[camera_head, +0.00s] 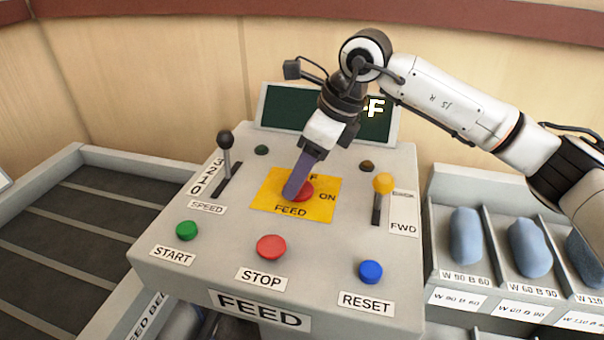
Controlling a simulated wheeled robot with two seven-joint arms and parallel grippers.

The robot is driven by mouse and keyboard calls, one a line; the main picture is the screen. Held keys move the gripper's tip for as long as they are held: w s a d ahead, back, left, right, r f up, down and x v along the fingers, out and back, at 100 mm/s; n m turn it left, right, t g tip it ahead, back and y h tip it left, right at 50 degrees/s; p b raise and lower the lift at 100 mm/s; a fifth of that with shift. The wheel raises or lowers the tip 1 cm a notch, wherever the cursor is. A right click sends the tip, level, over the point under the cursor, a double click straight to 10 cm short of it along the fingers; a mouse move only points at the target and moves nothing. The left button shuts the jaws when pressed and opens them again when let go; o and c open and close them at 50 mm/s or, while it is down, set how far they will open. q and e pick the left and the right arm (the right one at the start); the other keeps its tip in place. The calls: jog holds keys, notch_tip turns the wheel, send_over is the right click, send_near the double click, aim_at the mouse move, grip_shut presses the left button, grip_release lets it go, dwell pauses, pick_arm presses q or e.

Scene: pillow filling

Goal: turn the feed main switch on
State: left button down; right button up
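The feed main switch (306,191) is a red knob on a yellow plate (324,208) in the middle of the grey console. The plate reads ON at the right and FEED below; its upper label is partly covered. My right gripper (292,192) comes down from above, its purple finger over the left part of the knob. Contact and grip cannot be made out, and the knob's handle direction is hidden. The dark screen (277,107) behind shows a letter F, with the arm covering part of it. My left gripper is out of view.
Green START (187,230), red STOP (271,247) and blue RESET (371,272) buttons line the front. Bins with blue rolls (466,236) stand at right.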

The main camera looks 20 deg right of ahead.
jog(key=m+b, duration=0.1)
jog(key=m, duration=0.1)
jog(key=m+t+h+b, duration=0.1)
jog(key=m+b, duration=0.1)
jog(key=shift+s+a+f, duration=0.1)
jog(key=shift+a+f, duration=0.05)
jog(key=m+b, duration=0.1)
jog(key=m, duration=0.1)
jog(key=m+h+b, duration=0.1)
jog(key=m, duration=0.1)
jog(key=shift+a+t+h+b, duration=0.1)
jog(key=shift+t+h+b, duration=0.2)
jog(key=shift+t+b, duration=0.1)
jog(key=shift+m+h+b, duration=0.4)
jog(key=shift+m+b, duration=0.15)
jog(key=shift+m, duration=0.35)
jog(key=shift+a+m+h+b, duration=0.1)
jog(key=shift+m+h+b, duration=0.3)
jog(key=shift+m, duration=0.5)
jog(key=shift+a+m+h+b, duration=0.1)
jog(key=shift+m+h+b, duration=0.25)
jog(key=shift+m, duration=0.55)
jog(key=shift+r+m+g+h+b, duration=0.2)
jog(key=shift+m+g+h+b, duration=0.15)
jog(key=shift+m, duration=1.25)
jog(key=o, duration=1)
